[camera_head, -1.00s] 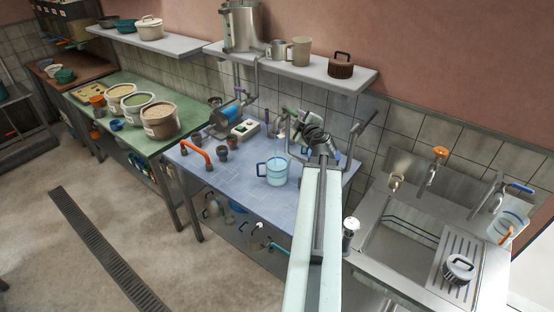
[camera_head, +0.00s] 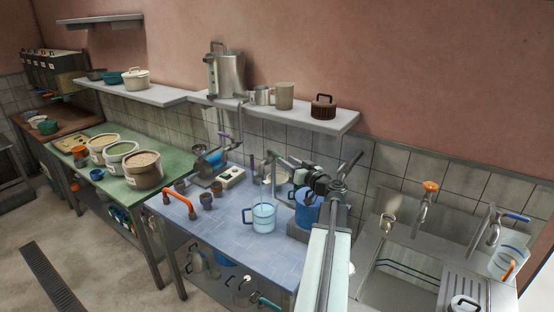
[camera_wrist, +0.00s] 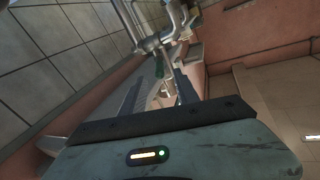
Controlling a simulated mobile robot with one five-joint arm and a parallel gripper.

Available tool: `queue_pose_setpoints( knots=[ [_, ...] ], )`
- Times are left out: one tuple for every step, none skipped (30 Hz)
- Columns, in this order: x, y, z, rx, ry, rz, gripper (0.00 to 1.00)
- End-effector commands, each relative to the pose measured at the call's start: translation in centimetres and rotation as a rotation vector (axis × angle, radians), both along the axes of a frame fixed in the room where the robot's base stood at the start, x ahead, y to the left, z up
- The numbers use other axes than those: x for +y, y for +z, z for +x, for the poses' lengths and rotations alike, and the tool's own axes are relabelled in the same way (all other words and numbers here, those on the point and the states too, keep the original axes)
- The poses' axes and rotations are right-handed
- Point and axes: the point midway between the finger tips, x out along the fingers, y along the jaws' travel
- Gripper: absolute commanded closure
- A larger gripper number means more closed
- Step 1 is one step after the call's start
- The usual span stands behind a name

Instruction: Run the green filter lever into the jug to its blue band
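A clear jug (camera_head: 263,218) with a blue handle stands upright on the blue-topped table. A second, blue jug (camera_head: 306,210) stands on a dark base at the table's right, partly behind my arm. A green lever (camera_head: 271,157) shows at the back of the table, and a green grip (camera_wrist: 159,66) shows beyond my fingers in the wrist view. My gripper (camera_head: 296,171) is over the back right of the table. In the wrist view my gripper (camera_wrist: 158,95) has its fingers apart, short of the green grip. I cannot make out the blue band.
A grinder with a blue drum (camera_head: 212,158) and a switch box (camera_head: 231,177) stand left of the jugs. An orange-handled pipe (camera_head: 180,201) is at the table's left edge. A shelf (camera_head: 270,110) hangs above. The sink (camera_head: 400,285) is at right.

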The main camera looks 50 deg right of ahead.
Motion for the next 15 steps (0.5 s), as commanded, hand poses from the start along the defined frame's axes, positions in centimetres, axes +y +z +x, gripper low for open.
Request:
queue_pose_setpoints(
  knots=[
    [-0.3, 0.0, 0.8, 0.001, 0.001, -0.001, 0.63],
    [-0.5, 0.0, 1.2, 0.001, 0.000, -0.001, 0.63],
    [-0.6, 0.0, 2.0, 0.001, 0.001, -0.001, 0.63],
    [-0.8, 0.0, 2.5, 0.001, 0.002, -0.002, 0.63],
    [-1.0, 0.0, 3.1, 0.001, 0.001, -0.002, 0.63],
    [-1.2, 0.0, 3.8, 0.001, 0.000, -0.002, 0.63],
    [-1.3, 0.0, 4.4, 0.001, 0.000, -0.002, 0.63],
    [-1.5, 0.0, 5.0, 0.002, 0.001, -0.003, 0.63],
    [-1.6, 0.0, 5.6, 0.002, 0.000, -0.003, 0.63],
    [-1.7, 0.0, 5.9, 0.002, -0.001, -0.003, 0.63],
    [-1.8, 0.0, 6.2, 0.002, -0.001, -0.003, 0.63],
    [-1.8, 0.0, 6.5, 0.002, -0.002, -0.003, 0.63],
    [-1.8, 0.0, 6.6, 0.002, -0.002, -0.003, 0.63],
    [-1.8, 0.0, 6.6, 0.002, -0.002, -0.003, 0.63],
    [-1.8, 0.0, 6.6, 0.002, -0.002, -0.003, 0.63]
  ],
)
